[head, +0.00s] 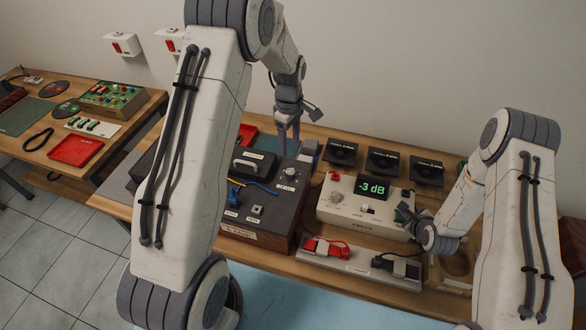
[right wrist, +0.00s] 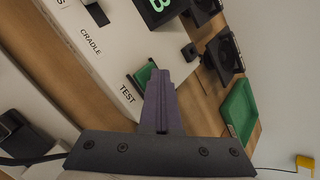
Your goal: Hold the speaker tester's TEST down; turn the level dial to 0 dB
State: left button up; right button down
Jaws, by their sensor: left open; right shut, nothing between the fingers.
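The speaker tester (head: 340,207) is a cream box whose display (head: 372,187) reads -3 dB in green. Its green TEST key (right wrist: 143,77) shows in the right wrist view beside the TEST label. My right gripper (right wrist: 160,85) is shut and empty, its fingertips at the key and partly covering it; I cannot tell how far the key is pressed. In the head view the right gripper (head: 407,213) is at the tester's right end. The level dial (head: 291,173) is a silver knob on the dark amplifier (head: 265,211). My left gripper (head: 289,145) is open, fingers downward, above and behind the dial, apart from it.
Black speakers (head: 385,162) stand behind the tester. A tray with red and black clips (head: 326,248) lies in front. A green tray (right wrist: 240,107) is beyond the tester in the right wrist view. A side table (head: 50,155) at left holds a red tray (head: 75,151).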

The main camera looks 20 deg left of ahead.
aim_at(290, 171)
pick_arm(q)
notch_tip(290, 171, down, 12)
jog(key=shift+f, duration=0.1)
dwell(0.5)
grip_shut()
